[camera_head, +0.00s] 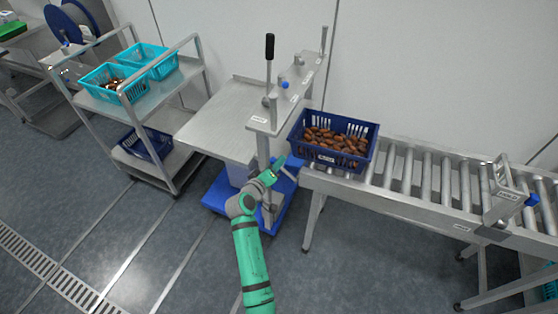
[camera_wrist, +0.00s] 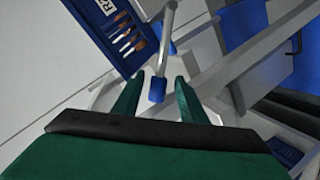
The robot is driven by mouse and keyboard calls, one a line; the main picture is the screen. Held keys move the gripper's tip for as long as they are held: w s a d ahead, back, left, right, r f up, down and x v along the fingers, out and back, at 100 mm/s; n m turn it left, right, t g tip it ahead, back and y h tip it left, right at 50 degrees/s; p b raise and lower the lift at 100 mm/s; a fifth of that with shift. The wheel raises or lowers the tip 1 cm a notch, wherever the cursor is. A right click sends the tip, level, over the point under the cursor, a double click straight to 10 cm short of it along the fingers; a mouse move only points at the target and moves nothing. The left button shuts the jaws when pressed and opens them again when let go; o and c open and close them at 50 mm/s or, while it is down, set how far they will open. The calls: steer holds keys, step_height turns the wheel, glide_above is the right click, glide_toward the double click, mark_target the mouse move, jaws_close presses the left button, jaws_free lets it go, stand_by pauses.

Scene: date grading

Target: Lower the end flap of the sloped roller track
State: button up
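The sloped roller track (camera_head: 408,165) runs along the wall on the right in the head view. A blue crate (camera_head: 325,160) full of brown dates sits at its left end. My gripper (camera_head: 277,166) is just left of that end, below the crate. In the wrist view my gripper (camera_wrist: 158,77) is open, with its green fingers apart. A grey rod with a blue tip (camera_wrist: 157,90) shows between the fingers; I cannot tell whether they touch it. The crate (camera_wrist: 120,35) is at the upper left there. The end flap cannot be made out clearly.
A steel table (camera_head: 222,118) with a black-handled lever (camera_head: 269,48) stands left of the track. A trolley (camera_head: 150,100) with turquoise baskets stands further left. A bracket with a blue knob (camera_head: 532,200) crosses the track at right.

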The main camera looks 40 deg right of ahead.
steer(key=shift+v, duration=2.75)
